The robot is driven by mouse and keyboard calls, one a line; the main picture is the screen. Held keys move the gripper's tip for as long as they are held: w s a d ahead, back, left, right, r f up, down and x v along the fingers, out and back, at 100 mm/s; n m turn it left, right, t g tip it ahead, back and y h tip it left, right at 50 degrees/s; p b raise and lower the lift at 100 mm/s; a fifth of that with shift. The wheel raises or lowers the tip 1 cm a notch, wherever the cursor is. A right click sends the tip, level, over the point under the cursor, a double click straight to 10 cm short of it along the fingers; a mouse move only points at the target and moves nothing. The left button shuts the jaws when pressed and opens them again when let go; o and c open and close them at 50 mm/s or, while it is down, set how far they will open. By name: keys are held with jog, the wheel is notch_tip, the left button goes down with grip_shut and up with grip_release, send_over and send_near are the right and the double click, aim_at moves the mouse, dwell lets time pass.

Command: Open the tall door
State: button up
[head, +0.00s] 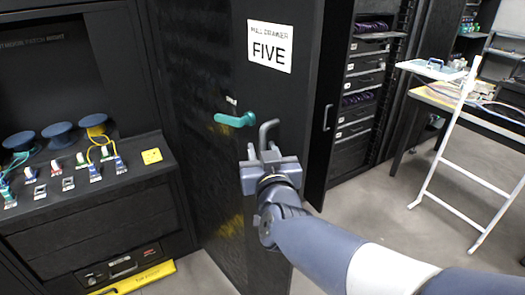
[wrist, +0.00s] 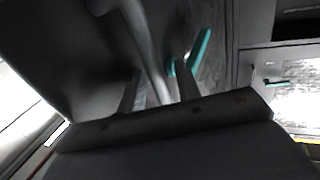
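A tall black door (head: 292,88) with a white sign reading FIVE stands upright in the middle of the head view. A grey bar handle (head: 264,132) sticks out from it, just right of a teal lever handle (head: 234,120). My gripper (head: 262,152) is at the lower part of the grey handle. In the wrist view, the grey handle (wrist: 148,45) runs down between the two spread fingers of my gripper (wrist: 160,88). Gaps seem to show on both sides, so it looks open around the bar. The teal lever (wrist: 200,48) is beyond the right finger. Contact is unclear.
A black console (head: 85,185) with blue spools and connectors stands on the left. A yellow strip (head: 140,278) lies at its foot. A rack with drawers (head: 360,90) stands behind the door. A white folding frame (head: 450,135) and a table are on the right. Grey floor between is clear.

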jog(key=s+d+p, duration=0.1)
jog(key=s+p, duration=0.1)
jog(key=s, duration=0.8)
jog(key=shift+s+d, duration=0.2)
jog(key=shift+s, duration=0.15)
jog(key=w, duration=0.3)
jog(key=w+a+b, duration=0.1)
jog(key=w, duration=0.3)
jog(key=w+b, duration=0.1)
jog(key=w, duration=0.3)
jog(key=shift+a, duration=0.2)
jog(key=shift+d, duration=0.15)
